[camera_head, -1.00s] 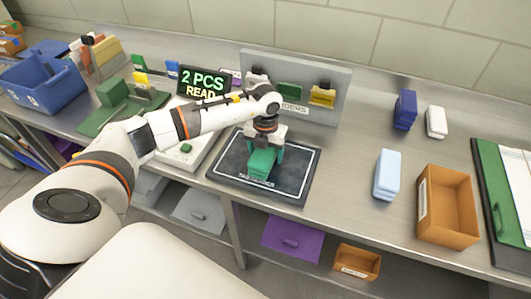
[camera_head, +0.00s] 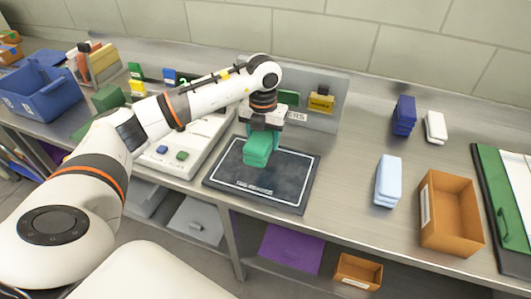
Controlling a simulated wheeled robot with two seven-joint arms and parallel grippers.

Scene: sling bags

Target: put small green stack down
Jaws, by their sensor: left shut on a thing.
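The small green stack (camera_head: 257,150) is in my left gripper (camera_head: 260,140), whose fingers are shut on its sides. The stack is held above the far left part of the dark mat with a white outline (camera_head: 285,190). It looks slightly tilted, and a gap from the mat seems to show. My left arm comes in from the left and hides part of the sign and shelf behind. My right gripper is not in view.
A light blue stack (camera_head: 388,180), a white stack (camera_head: 435,127) and a dark blue stack (camera_head: 404,115) stand right of the mat. An orange bin (camera_head: 430,245) is beside them. A button panel (camera_head: 165,160) lies left of the mat. A grey upright rack (camera_head: 335,125) stands behind.

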